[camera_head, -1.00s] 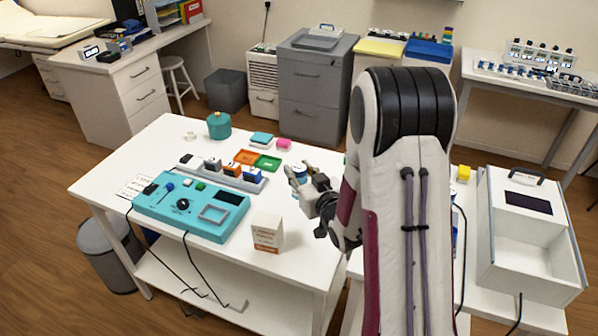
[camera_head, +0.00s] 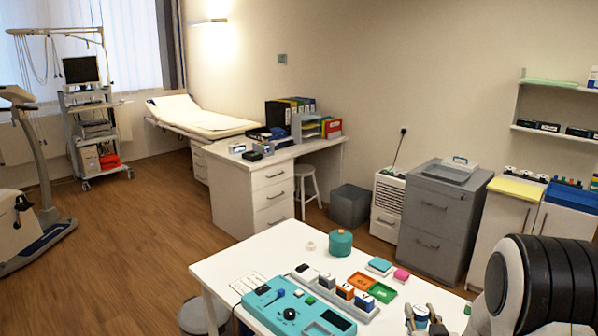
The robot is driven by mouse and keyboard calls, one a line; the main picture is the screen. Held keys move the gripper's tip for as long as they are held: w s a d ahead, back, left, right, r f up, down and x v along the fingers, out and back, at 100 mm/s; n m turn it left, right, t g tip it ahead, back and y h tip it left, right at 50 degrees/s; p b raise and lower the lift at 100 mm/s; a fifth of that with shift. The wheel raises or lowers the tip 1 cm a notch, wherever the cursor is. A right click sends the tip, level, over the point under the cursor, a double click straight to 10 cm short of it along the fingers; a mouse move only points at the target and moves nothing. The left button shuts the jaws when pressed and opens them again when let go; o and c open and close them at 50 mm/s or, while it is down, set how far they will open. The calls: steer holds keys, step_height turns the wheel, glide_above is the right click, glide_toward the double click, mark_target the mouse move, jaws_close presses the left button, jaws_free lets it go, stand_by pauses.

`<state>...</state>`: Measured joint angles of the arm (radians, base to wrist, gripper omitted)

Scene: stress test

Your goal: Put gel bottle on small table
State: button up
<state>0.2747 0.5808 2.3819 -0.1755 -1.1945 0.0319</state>
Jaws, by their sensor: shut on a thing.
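My gripper (camera_head: 424,321) is at the bottom edge of the head view, over the right part of the white table (camera_head: 232,268). Its fingers are shut on a small white and blue thing (camera_head: 421,311), which looks like the gel bottle. Its lower part is cut off by the frame edge, so I cannot tell if it touches the table top. The white table is the nearest one, and I cannot tell if it is the small table.
A teal device (camera_head: 270,306), a row of small blocks (camera_head: 345,292), a teal pot (camera_head: 341,242) and orange and green trays (camera_head: 383,292) stand on the white table. Behind are a white desk (camera_head: 268,190), a stool (camera_head: 306,185) and a grey cabinet (camera_head: 436,220). The floor on the left is open.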

steer(key=a+r+n+y, duration=0.1)
steer(key=a+r, duration=0.3)
steer(key=a, duration=0.8)
steer(key=shift+r+y, duration=0.3)
steer(key=shift+r, duration=0.05)
steer(key=w+d+f+h, duration=0.1)
steer(key=w+d+f, duration=0.1)
steer(key=w+d, duration=0.3)
steer(key=w+d+f+m+h, duration=0.1)
steer(key=w+d+f, duration=0.1)
steer(key=w+d, duration=0.4)
steer(key=x, duration=0.5)
steer(key=shift+w+r, duration=0.2)
steer(key=shift+r, duration=0.05)
step_height(320, 180, down, 6)
steer(key=shift+f, duration=0.15)
